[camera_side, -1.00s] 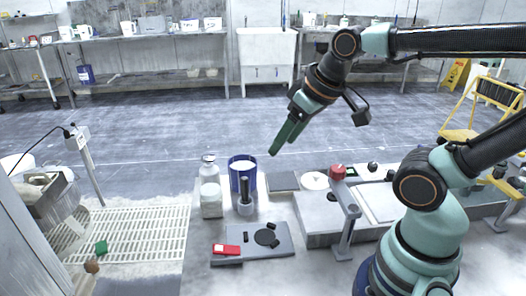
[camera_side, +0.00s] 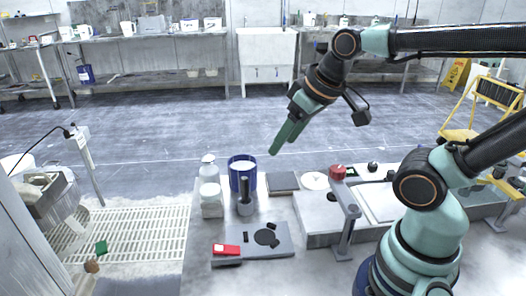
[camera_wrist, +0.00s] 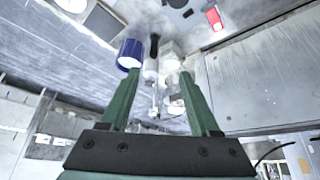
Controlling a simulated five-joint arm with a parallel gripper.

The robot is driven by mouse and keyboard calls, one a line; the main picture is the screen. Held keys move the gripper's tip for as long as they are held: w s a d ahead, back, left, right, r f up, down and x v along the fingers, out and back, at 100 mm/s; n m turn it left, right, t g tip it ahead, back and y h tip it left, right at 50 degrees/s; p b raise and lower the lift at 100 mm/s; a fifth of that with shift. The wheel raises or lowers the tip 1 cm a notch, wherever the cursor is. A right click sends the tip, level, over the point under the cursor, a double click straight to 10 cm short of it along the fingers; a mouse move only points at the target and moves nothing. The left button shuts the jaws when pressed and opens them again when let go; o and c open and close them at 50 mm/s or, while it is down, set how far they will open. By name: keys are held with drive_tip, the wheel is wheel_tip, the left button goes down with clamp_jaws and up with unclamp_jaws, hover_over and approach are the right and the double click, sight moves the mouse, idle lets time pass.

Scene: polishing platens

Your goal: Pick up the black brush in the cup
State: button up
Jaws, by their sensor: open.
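The black brush (camera_side: 244,187) stands upright, handle up, in a small grey cup (camera_side: 245,208) on the bench. In the wrist view the black brush (camera_wrist: 154,44) and the grey cup (camera_wrist: 151,66) show beyond the fingertips. My gripper (camera_side: 275,151) has green fingers pointing down and left. It is in the air, above and to the right of the brush in the side view. In the wrist view my gripper (camera_wrist: 159,78) is open, with nothing held between the fingers. The brush's lower end is hidden in the cup.
A blue container (camera_side: 242,181) stands close behind the brush. A white bottle (camera_side: 208,166) and white jar (camera_side: 211,199) stand to its left. A grey plate (camera_side: 270,240) with a red item (camera_side: 226,249) lies in front. A red-knobbed post (camera_side: 338,172) stands to the right.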

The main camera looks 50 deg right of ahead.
idle(0.5)
drive_tip(key=m+g, duration=0.5)
drive_tip(key=m, duration=0.8)
hover_over(243, 180)
wheel_tip(243, 180, down, 9)
drive_tip(key=shift+r, duration=0.2)
drive_tip(key=shift+w+f+m+g, duration=0.15)
drive_tip(key=shift+f+m+g, duration=0.15)
drive_tip(key=shift+f, duration=0.3)
wheel_tip(243, 180, down, 6)
drive_tip(key=shift+r, duration=0.1)
drive_tip(key=shift+d+f, duration=0.25)
drive_tip(key=shift+f, duration=1.15)
drive_tip(key=shift+d+f, duration=0.2)
drive_tip(key=shift+f, duration=1.15)
clamp_jaws()
